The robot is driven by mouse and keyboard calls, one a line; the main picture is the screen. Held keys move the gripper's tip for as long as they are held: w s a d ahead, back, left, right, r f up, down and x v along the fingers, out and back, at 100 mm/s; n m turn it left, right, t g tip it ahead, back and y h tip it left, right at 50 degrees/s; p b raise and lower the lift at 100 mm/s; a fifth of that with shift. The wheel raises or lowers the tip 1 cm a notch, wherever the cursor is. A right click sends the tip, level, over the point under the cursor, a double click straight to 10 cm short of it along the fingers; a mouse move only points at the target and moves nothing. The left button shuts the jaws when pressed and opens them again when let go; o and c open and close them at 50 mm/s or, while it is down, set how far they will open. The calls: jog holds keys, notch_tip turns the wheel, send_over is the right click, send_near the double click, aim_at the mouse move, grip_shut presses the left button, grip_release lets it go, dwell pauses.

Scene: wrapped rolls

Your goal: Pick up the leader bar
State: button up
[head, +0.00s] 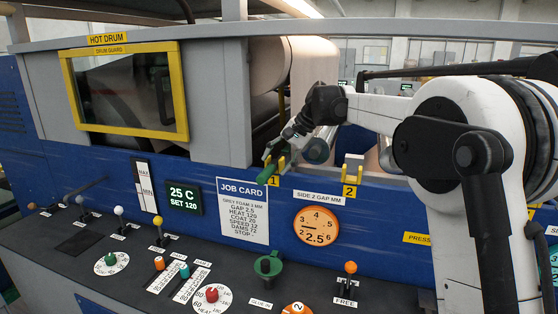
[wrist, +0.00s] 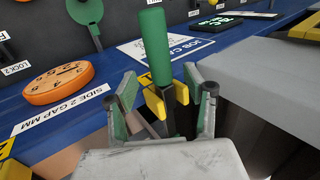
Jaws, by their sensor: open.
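The leader bar appears to be the bar with the green cylindrical grip (wrist: 155,48), in the middle of the wrist view; the grip also shows in the head view (head: 266,175), at yellow bracket 1. My gripper (wrist: 160,92) is open, its green-padded fingers on either side of the bar below the grip, with no clear contact visible. In the head view my gripper (head: 275,150) is small and partly hidden by my arm. Yellow bracket pieces (wrist: 155,103) stand between the fingers, close to the bar. The rest of the bar is hidden.
A second yellow bracket (head: 352,169), marked 2, stands to the right on the blue machine edge. The orange gap dial (head: 316,226) and job card (head: 243,211) are on the panel below. A large pale roll (head: 312,75) is behind my gripper.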

aim_at(272, 168)
jog(key=shift+p+x, duration=0.3)
jog(key=shift+x, duration=1.4)
grip_shut()
